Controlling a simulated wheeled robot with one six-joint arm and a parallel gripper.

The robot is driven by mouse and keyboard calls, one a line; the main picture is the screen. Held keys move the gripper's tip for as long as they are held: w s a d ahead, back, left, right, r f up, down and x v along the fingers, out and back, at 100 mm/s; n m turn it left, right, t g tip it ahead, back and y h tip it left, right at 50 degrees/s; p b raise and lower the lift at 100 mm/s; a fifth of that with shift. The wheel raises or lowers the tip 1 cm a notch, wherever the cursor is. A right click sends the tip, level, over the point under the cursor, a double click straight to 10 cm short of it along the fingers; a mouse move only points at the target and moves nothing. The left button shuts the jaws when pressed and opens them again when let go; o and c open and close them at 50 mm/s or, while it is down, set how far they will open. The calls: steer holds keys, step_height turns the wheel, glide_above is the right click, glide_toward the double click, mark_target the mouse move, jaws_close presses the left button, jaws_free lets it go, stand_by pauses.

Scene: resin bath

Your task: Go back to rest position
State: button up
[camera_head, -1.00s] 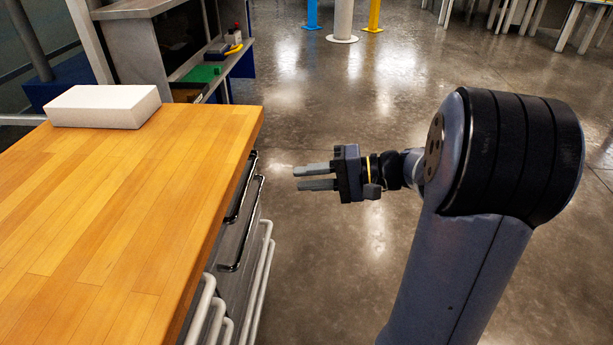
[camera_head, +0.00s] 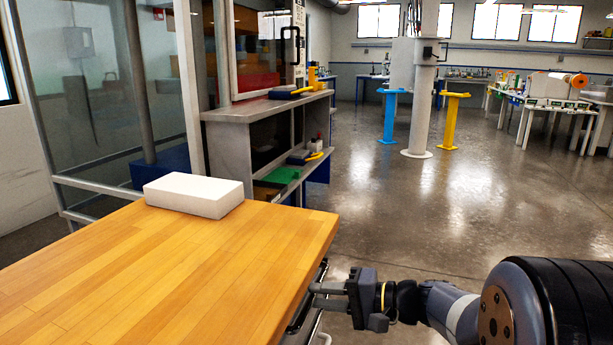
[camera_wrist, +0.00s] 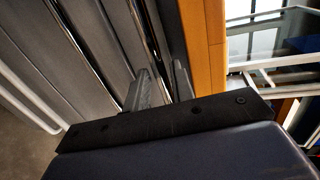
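My gripper (camera_head: 315,295) is at the right side of the wooden-topped workbench (camera_head: 190,275) in the head view, beside its drawer handles. Its two grey fingers point left toward the bench side, with a gap between them. I cannot tell whether a fingertip touches the bench.
A white block (camera_head: 195,195) lies on the bench's far end. A grey shelf unit (camera_head: 235,130) stands behind it. A white column (camera_head: 420,100) with blue (camera_head: 389,115) and yellow (camera_head: 451,120) stands is further back. The floor (camera_head: 480,210) to the right is open.

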steer(key=shift+s, duration=0.3)
steer(key=shift+w, duration=0.1)
